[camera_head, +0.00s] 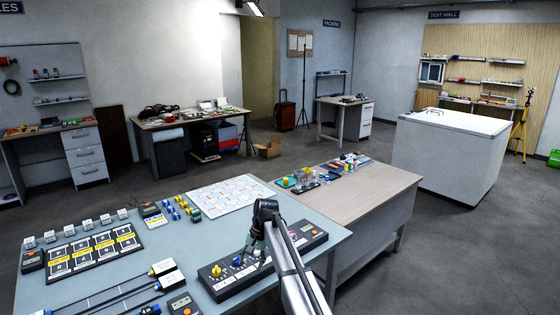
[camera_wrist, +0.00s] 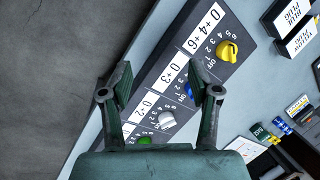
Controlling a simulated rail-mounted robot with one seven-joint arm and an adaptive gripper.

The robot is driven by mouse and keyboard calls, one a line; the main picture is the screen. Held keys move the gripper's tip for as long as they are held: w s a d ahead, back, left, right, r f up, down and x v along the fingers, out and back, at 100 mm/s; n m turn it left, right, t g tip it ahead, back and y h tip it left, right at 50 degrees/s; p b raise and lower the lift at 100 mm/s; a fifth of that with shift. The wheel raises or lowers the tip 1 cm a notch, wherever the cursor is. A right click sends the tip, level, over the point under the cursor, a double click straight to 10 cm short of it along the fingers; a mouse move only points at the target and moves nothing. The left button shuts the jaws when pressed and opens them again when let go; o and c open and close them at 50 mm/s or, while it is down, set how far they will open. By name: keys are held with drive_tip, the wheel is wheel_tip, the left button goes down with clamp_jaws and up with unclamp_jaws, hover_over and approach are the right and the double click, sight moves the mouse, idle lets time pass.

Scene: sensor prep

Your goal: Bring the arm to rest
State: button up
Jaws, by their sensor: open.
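My arm (camera_head: 292,270) reaches in from the bottom of the head view. My gripper (camera_head: 254,258) points down over a dark control panel (camera_head: 215,286) on the grey-blue table. In the wrist view, my gripper (camera_wrist: 160,78) is open, its two fingers apart with nothing between them. Below it, the panel shows a yellow knob (camera_wrist: 228,51), a white knob (camera_wrist: 167,120), a green knob (camera_wrist: 145,140) and a blue knob (camera_wrist: 188,90) partly hidden by the right finger. I cannot tell the exact gap between the fingertips and the panel.
The grey-blue table (camera_head: 165,240) also holds a board with yellow labels (camera_head: 95,250), a white grid sheet (camera_head: 230,194), small blue and yellow parts, and rails at the front left. A wooden-topped bench (camera_head: 385,185) with small items adjoins it. Grey floor (camera_wrist: 50,80) lies beyond the table edge.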

drive_tip(key=s+d+f+y+p, duration=0.1)
drive_tip(key=s+d+f+p, duration=0.2)
drive_tip(key=s, duration=1)
drive_tip(key=s+d+f+g+h, duration=0.1)
drive_tip(key=s+d+f, duration=0.6)
drive_tip(key=s+f, duration=0.4)
drive_tip(key=s+d+f+g+h, duration=0.1)
drive_tip(key=s+d+f+g, duration=0.1)
drive_tip(key=s+d+f, duration=0.85)
drive_tip(key=s+d+f+g, duration=0.1)
drive_tip(key=s+d+f, duration=0.1)
drive_tip(key=s, duration=0.6)
drive_tip(key=s+d+f+n+g+h, duration=0.1)
drive_tip(key=s+d+f, duration=0.2)
drive_tip(key=s, duration=0.6)
drive_tip(key=s+d+f+n+h, duration=0.1)
drive_tip(key=s+f, duration=0.3)
drive_tip(key=s, duration=0.4)
drive_tip(key=shift+s+d+f+g, duration=0.15)
drive_tip(key=shift+s+d+g, duration=0.25)
drive_tip(key=shift+d, duration=0.5)
drive_tip(key=shift+w, duration=0.15)
